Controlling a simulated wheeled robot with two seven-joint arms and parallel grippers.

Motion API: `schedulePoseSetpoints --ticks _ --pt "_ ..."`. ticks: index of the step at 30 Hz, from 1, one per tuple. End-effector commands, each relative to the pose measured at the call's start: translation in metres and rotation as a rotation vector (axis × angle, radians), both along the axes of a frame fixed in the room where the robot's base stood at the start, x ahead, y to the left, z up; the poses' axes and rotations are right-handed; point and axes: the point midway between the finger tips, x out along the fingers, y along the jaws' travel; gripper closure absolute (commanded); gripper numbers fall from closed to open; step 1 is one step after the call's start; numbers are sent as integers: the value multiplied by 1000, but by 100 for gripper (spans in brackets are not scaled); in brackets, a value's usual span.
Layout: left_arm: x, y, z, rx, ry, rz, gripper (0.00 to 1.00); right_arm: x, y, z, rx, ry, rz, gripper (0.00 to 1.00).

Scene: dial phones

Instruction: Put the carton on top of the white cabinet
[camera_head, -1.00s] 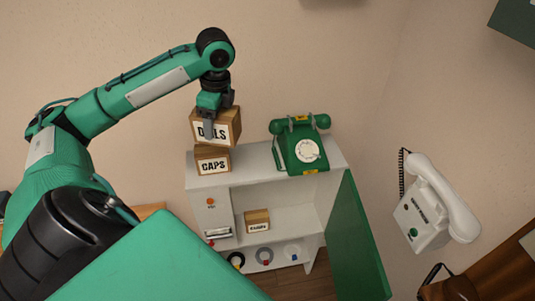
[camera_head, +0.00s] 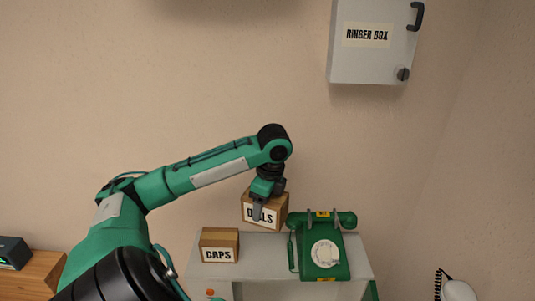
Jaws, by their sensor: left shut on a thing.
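My left gripper (camera_head: 264,202) is shut on the brown carton with a partly covered label reading like "DIALS" (camera_head: 279,205). It holds this carton at the back of the white cabinet (camera_head: 262,258), between another carton and a green phone. I cannot tell whether its bottom touches the cabinet top. The second carton, labelled "CAPS" (camera_head: 220,245), stands on the cabinet top at the left. The cabinet's lower part is cut off by the picture's bottom edge. My right gripper is not in view.
The green dial phone (camera_head: 325,257) stands on the right of the cabinet top. A grey "RINGER BOX" (camera_head: 372,60) hangs on the wall above. A white phone (camera_head: 458,290) shows at bottom right. Bare cabinet top lies in front of the held carton.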

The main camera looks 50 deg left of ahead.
Motion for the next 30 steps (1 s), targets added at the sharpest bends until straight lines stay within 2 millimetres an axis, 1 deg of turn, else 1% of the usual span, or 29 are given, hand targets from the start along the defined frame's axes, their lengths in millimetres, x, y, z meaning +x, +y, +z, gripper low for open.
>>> schedulePoseSetpoints --ticks 1,5,6,8,9,12,16,22,26,27,28,30 --pt "-1 -1 -10 -4 4 2 68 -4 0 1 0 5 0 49" --pt "-1 -1 -37 -7 4 2 68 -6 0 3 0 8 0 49" --pt "-1 -1 -46 -7 5 3 68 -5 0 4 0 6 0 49" --pt "-1 -1 -58 -4 6 3 68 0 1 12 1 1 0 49" --pt "-2 0 -68 -3 6 3 68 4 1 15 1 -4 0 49" --pt "-1 0 -90 -3 5 3 68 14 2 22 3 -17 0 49" --pt "0 0 -107 -1 0 2 68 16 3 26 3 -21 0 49" --pt "0 0 -121 -2 1 2 68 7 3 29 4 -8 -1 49" --pt "0 0 -140 -4 3 4 68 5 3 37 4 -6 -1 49" --pt "0 0 -146 -2 3 4 73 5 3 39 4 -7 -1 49" --pt "0 0 -150 -2 2 2 73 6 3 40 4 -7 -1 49" --pt "0 0 -157 -2 3 2 84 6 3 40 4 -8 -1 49"
